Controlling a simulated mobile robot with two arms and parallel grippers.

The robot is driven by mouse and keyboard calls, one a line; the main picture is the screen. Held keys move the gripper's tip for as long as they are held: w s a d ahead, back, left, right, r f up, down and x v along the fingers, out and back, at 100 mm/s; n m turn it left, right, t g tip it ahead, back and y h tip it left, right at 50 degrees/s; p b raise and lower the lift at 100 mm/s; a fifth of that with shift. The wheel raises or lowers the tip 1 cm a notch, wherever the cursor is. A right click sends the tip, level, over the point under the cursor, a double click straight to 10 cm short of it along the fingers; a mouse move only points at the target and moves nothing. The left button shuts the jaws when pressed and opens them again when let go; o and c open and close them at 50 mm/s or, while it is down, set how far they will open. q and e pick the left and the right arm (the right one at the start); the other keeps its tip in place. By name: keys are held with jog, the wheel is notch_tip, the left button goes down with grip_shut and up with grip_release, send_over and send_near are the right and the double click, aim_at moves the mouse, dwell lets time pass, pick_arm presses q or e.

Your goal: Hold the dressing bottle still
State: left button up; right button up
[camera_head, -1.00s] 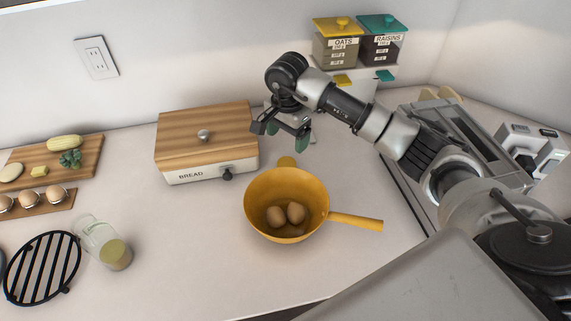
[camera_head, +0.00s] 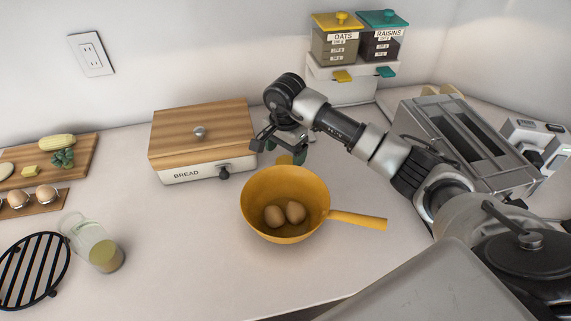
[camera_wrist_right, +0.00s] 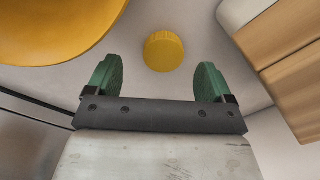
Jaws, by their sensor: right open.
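A round, ribbed yellow cap (camera_wrist_right: 164,52) shows from above in the right wrist view, with a gap between it and the yellow pan. It may be the dressing bottle's cap; no bottle body or label is visible. In the head view a yellow patch (camera_head: 285,160), probably the same cap, shows just behind the pan. My right gripper (camera_head: 283,149) is open and empty; in the wrist view its green fingers (camera_wrist_right: 159,72) are apart, with the cap centred beyond the gap between them. I cannot tell their height above it. My left gripper is not in view.
The yellow pan (camera_head: 286,187) with two eggs stands close in front. The bread box (camera_head: 190,172) is to the left. A metal appliance (camera_head: 465,140) is at the right.

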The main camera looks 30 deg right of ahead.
aim_at(284, 162)
jog(key=f, duration=0.1)
jog(key=f+b, duration=0.1)
jog(key=f, duration=0.1)
jog(key=f+b, duration=0.1)
jog(key=shift+w+f, duration=0.3)
jog(key=shift+w, duration=0.05)
jog(key=shift+r, duration=0.1)
jog(key=shift+s, duration=0.1)
jog(key=c, duration=1)
